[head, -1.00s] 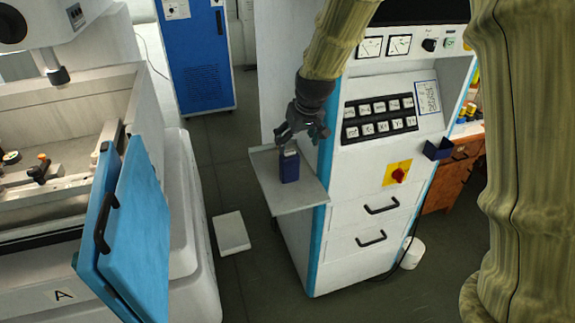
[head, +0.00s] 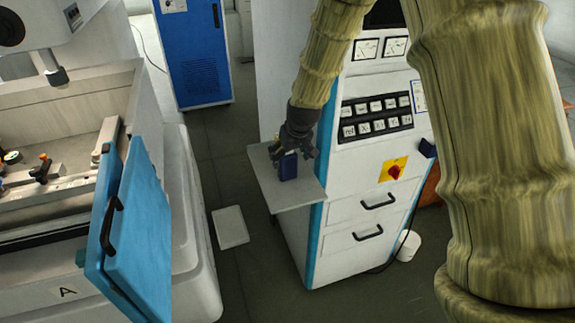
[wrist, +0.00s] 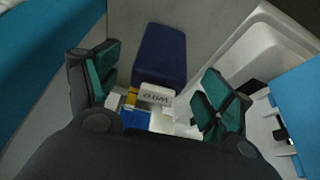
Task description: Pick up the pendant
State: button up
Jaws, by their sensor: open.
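The pendant (head: 288,167) is a small dark blue box standing upright on a pale side shelf (head: 292,196) fixed to the white cabinet. In the wrist view the pendant (wrist: 160,54) shows its dark blue face and a white label with dark lettering near its upper end. Yellow, white and brighter blue patches show beside the label. My gripper (head: 293,153) is over the pendant's top, fingers pointing down. In the wrist view my gripper (wrist: 163,92) is open, with one green-padded finger on each side of the pendant's upper end and gaps on both sides.
The white control cabinet (head: 345,215) with a red knob (head: 394,172) stands right beside the shelf. A machine with an open blue door (head: 140,230) is at the left. A pale flat block (head: 230,227) lies on the floor. A blue cabinet (head: 193,55) stands behind.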

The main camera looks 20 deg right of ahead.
jog(key=shift+p+x, duration=0.35)
jog(key=shift+x, duration=0.85)
jog(key=c, duration=1.3)
